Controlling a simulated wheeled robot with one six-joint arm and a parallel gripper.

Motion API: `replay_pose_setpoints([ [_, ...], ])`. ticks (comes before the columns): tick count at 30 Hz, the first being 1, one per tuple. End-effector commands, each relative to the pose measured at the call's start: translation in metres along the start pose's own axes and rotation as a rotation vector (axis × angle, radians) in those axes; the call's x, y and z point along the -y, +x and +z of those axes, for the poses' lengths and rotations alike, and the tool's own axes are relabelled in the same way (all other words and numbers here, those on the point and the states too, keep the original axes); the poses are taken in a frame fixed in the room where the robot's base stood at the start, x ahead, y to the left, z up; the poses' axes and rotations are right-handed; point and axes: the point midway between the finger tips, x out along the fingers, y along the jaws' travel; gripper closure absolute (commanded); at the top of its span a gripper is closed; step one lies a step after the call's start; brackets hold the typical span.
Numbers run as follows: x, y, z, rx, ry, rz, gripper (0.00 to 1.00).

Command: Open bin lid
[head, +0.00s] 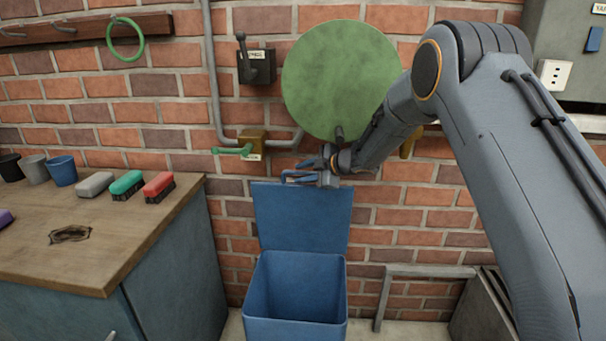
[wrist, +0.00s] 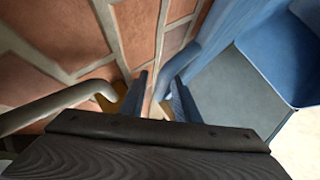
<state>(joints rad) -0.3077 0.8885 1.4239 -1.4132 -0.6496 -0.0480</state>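The blue bin (head: 296,290) stands on the floor against the brick wall, with its inside visible from above. Its blue lid (head: 302,215) is raised and stands nearly upright at the back. My gripper (head: 300,178) is at the lid's top edge, with its fingers pointing left in the head view. In the wrist view the two fingers (wrist: 162,100) are apart, with brick wall showing between them. The lid (wrist: 212,40) is just right of the fingers there; I cannot tell whether they touch it.
A wooden-topped workbench (head: 150,225) with brushes and cups stands left of the bin. Above are a green disc (head: 340,80), a pipe valve with a green handle (head: 232,151) and a switch box (head: 257,67). A low grey frame (head: 430,271) stands right.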

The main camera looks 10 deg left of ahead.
Motion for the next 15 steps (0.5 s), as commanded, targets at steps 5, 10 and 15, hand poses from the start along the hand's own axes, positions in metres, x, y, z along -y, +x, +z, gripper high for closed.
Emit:
replay_pose_setpoints([
  [5, 0.002, 0.002, -0.003, -0.004, -0.001, -0.004, 0.69],
  [10, 0.002, -0.007, -0.003, -0.004, 0.0, -0.003, 0.69],
  [15, 0.0, -0.036, -0.002, -0.002, -0.001, 0.0, 0.69],
])
